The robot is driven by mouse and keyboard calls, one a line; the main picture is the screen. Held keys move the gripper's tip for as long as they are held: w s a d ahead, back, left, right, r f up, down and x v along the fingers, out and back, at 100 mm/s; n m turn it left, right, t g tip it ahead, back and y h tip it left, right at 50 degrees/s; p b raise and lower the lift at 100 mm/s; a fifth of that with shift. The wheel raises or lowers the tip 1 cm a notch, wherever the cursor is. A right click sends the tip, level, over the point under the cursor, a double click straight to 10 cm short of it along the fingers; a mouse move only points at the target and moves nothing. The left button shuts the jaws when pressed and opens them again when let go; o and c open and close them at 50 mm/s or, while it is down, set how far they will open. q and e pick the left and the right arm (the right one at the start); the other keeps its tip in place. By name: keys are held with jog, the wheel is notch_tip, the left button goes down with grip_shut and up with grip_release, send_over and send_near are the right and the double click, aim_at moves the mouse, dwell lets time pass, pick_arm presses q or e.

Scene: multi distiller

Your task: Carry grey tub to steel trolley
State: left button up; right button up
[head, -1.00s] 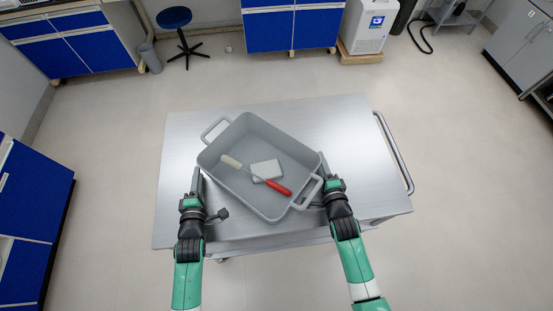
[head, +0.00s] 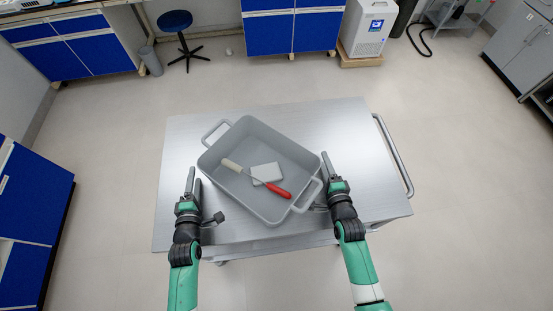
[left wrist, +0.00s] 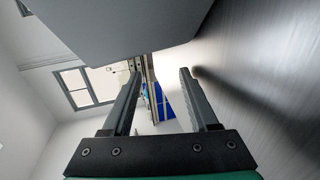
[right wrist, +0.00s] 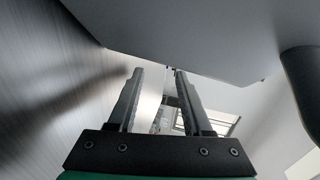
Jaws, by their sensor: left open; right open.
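The grey tub (head: 228,183) rests on the steel trolley (head: 350,130), turned at an angle, with one loop handle at its far left and one at its near right. Inside it lie a white block and a red-handled tool with a pale head. My left gripper (head: 192,174) is open and empty, just left of the tub's near left side; the tub wall also shows in the left wrist view (left wrist: 120,25). My right gripper (head: 328,166) is open and empty, just right of the tub near its right handle; the tub also shows in the right wrist view (right wrist: 185,30).
The trolley's curved push handle (head: 394,155) is on the right. Bare trolley top lies behind and to the right of the tub. Blue cabinets (head: 30,200), a stool (head: 176,22) and a white machine (head: 368,25) stand away on the floor.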

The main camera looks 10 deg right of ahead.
jog(key=shift+o, duration=0.4)
pick_arm(q)
jog(key=shift+s, duration=0.2)
jog(key=v, duration=1.1)
jog(key=shift+s, duration=0.3)
jog(key=shift+r, duration=0.1)
pick_arm(e)
jog(key=v, duration=1.2)
jog(key=shift+s, duration=0.1)
